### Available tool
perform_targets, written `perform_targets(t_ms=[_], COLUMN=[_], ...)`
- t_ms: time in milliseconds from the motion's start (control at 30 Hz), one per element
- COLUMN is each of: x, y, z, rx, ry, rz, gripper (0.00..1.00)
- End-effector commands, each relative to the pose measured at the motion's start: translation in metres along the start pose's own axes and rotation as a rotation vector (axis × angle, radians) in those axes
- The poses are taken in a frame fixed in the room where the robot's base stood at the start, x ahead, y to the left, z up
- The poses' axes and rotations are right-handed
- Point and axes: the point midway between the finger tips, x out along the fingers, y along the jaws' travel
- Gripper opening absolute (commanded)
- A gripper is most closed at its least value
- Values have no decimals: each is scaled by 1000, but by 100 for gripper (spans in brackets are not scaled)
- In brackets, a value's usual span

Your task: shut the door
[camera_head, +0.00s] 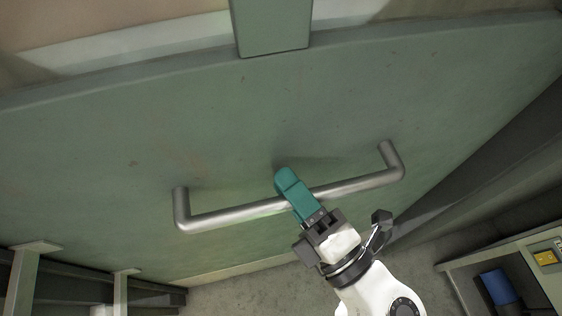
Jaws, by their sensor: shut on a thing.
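A large green door panel (120,150) fills most of the head view. A grey metal bar handle (235,217) runs across its lower part, with its two ends bent in to the panel. My gripper (296,193), with teal fingers, comes up from the lower right and is shut on the middle of the handle bar. The fingers cover that short stretch of the bar. The door's hinges and latch cannot be made out, and I cannot tell how far it stands open.
A grey floor (240,298) shows below the door. At the lower right is an open grey cabinet or shelf (525,250) with a blue cylinder (497,287) and a yellow label or box (546,258). Pale green posts (22,285) stand at the lower left.

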Motion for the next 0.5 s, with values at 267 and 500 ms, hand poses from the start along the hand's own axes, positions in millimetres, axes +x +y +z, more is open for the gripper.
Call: perform_targets(t_ms=[267, 500], x=[-11, -11], y=[1, 1], z=[-3, -3], rx=[5, 6], ry=[26, 26], rz=[0, 0], gripper=[0, 0])
